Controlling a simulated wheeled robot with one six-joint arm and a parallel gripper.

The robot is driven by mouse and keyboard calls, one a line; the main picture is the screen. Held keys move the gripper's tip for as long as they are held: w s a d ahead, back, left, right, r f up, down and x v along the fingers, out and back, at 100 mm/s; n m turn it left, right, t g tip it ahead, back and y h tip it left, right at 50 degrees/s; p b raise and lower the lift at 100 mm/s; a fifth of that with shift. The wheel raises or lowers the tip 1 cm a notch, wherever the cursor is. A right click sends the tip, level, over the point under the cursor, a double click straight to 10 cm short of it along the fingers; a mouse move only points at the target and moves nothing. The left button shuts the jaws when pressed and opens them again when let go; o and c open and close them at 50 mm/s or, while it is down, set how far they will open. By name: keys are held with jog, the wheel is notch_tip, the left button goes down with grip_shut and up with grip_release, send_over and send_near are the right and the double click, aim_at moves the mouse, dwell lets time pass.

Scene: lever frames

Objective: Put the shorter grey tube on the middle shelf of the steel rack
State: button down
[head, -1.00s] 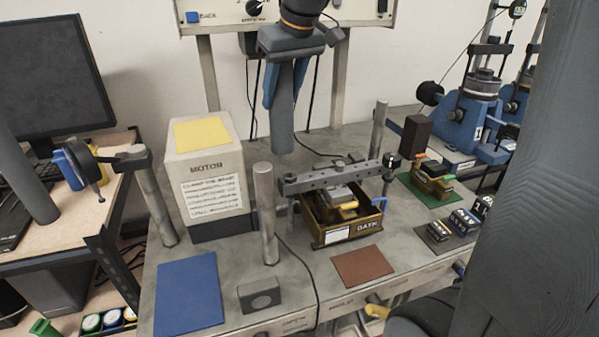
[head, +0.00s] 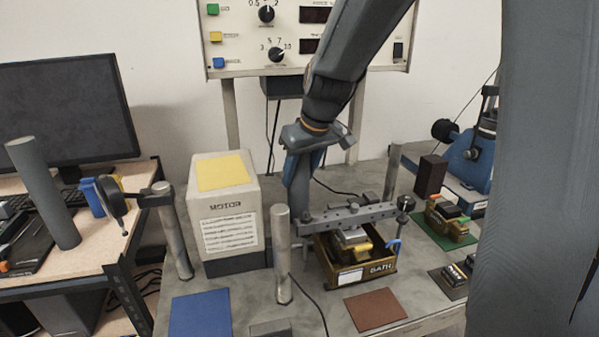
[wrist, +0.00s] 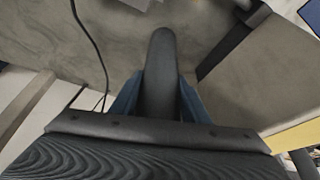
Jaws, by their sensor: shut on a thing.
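My gripper (head: 303,172) is shut on a grey tube (head: 298,188), which hangs down from the jaws over the workbench, behind the clamped bar. In the wrist view the tube (wrist: 159,75) shows between the blue fingers, pointing away from the camera. Another grey tube (head: 42,192) stands tilted in the picture at the left desk. I cannot tell from these frames which tube is shorter. I cannot make out the steel rack in these frames.
The MOTOR box (head: 225,210) stands left of the held tube. A steel post (head: 282,255), a drilled bar (head: 345,217) and the BATH tray (head: 382,267) are close by. A control panel (head: 235,40) stands behind. A monitor (head: 65,105) is at left.

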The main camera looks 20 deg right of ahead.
jog(key=c, duration=1.4)
grip_release()
jog(key=shift+f, duration=0.1)
jog(key=o, duration=0.4)
